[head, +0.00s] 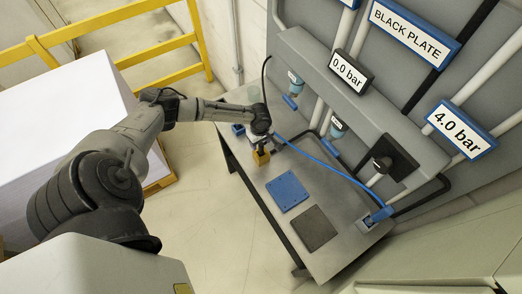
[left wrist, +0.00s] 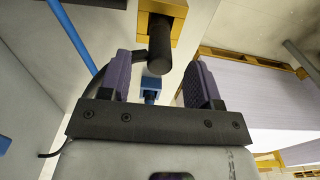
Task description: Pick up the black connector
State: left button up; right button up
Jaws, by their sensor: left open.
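The black connector (left wrist: 159,52) is a dark cylinder standing out of a yellow holder (left wrist: 180,8) in the left wrist view. Its free end appears between the two open fingers of my left gripper (left wrist: 160,75), with gaps on both sides. In the head view the left gripper (head: 261,143) is over the table, right at the yellow holder (head: 261,158), and hides the black connector there. A black hose shows behind one finger in the wrist view. My right gripper is not in view.
A blue holder (head: 238,129) stands beside the gripper on the grey table (head: 335,245). A blue plate (head: 287,191) and a black plate (head: 313,228) lie nearer. A blue hose (head: 325,163) crosses to a blue connector (head: 381,213). The panel (head: 340,90) rises behind.

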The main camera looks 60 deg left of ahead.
aim_at(261, 151)
pick_arm(q)
jog(key=shift+d+f, duration=0.2)
jog(key=shift+f, duration=2.05)
jog(key=c, duration=1)
jog(key=shift+c, duration=0.2)
